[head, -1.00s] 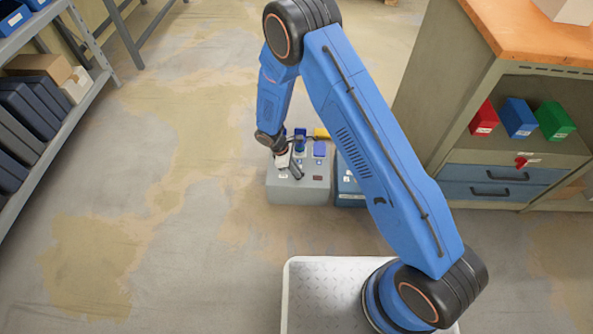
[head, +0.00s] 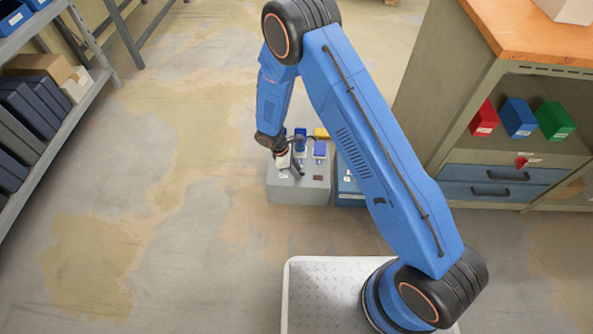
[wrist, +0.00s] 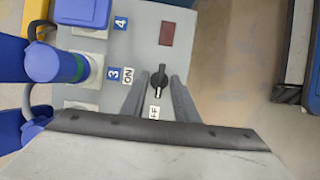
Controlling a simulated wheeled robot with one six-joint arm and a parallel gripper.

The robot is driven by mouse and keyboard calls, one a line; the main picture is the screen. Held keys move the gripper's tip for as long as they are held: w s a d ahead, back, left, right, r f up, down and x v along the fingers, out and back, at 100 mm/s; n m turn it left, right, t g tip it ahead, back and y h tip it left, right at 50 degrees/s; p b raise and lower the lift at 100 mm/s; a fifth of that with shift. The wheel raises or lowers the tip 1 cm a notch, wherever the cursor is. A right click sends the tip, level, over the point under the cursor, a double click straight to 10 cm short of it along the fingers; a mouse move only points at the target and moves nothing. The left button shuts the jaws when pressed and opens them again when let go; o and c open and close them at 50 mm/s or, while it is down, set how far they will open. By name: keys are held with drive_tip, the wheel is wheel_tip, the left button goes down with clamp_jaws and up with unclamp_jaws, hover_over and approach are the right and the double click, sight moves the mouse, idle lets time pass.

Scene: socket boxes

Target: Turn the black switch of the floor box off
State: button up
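The floor box (head: 298,192) is a grey box on the floor in the head view, with blue plugs on its top. Its top panel (wrist: 135,45) fills the middle of the wrist view. The black switch (wrist: 159,79) is a small knob on that panel, with a white mark on its end toward the OFF label (wrist: 154,113). The ON label (wrist: 128,76) is to its left. My gripper (wrist: 160,77) has its two fingers apart, one on each side of the switch, with small gaps visible. In the head view my gripper (head: 291,166) is low over the box.
Blue plugs (wrist: 75,67) sit in sockets at the left of the panel, close to my gripper. A dark red window (wrist: 166,34) is above the switch. A blue box (head: 349,190) stands right of the floor box. A workbench (head: 470,90) is at right; open floor lies left.

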drive_tip(key=v, duration=1.7)
drive_tip(key=shift+r, duration=0.15)
drive_tip(key=shift+a, duration=0.1)
